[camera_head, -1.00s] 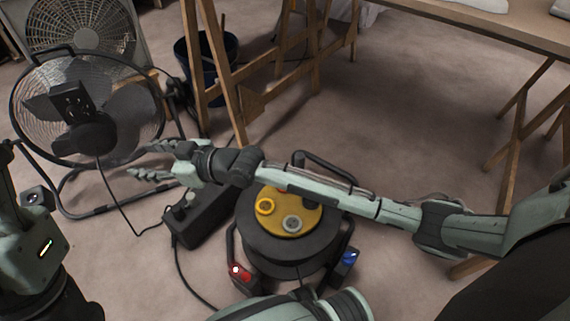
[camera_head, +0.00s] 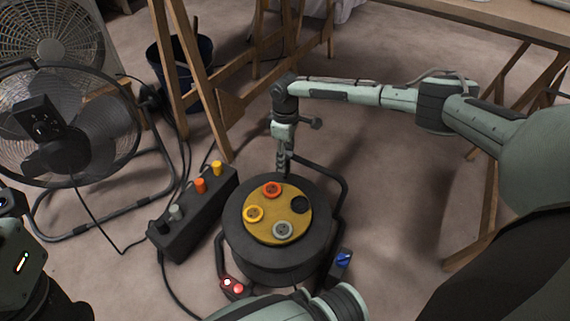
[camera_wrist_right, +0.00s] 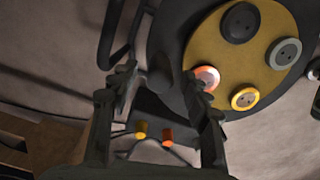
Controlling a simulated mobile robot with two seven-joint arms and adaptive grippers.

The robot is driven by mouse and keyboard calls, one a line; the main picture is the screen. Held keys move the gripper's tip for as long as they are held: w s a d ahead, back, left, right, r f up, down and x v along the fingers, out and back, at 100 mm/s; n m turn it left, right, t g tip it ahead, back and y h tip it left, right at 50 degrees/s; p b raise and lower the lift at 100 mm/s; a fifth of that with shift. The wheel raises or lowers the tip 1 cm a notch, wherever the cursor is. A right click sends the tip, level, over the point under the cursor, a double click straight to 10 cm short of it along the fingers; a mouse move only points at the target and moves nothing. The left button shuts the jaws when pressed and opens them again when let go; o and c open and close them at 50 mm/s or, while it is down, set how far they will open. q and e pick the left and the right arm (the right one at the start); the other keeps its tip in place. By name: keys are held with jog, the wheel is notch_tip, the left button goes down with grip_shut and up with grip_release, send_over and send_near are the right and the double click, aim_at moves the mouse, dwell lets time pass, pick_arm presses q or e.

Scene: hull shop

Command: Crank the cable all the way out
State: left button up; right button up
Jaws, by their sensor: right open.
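The cable reel (camera_head: 275,258) stands on the floor at the lower middle: a black drum in a black tube frame. Its yellow face (camera_head: 272,232) carries red, yellow, grey and black round sockets. My right gripper (camera_head: 283,164) points down at the reel's far rim. In the right wrist view its two fingers (camera_wrist_right: 163,82) are open, spread on either side of a dark rounded part (camera_wrist_right: 163,72) at the drum's edge. I cannot tell whether that part is the crank knob, or whether the fingers touch it. My left arm shows at the lower left; its fingers are out of view.
A black power strip (camera_head: 196,218) with coloured plugs lies left of the reel. A floor fan (camera_head: 68,135) with its cord stands at the left. A dark bucket (camera_head: 178,62) and wooden trestle legs (camera_head: 196,75) are behind.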

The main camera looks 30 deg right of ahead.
jog(key=shift+f, duration=1.2)
grip_shut()
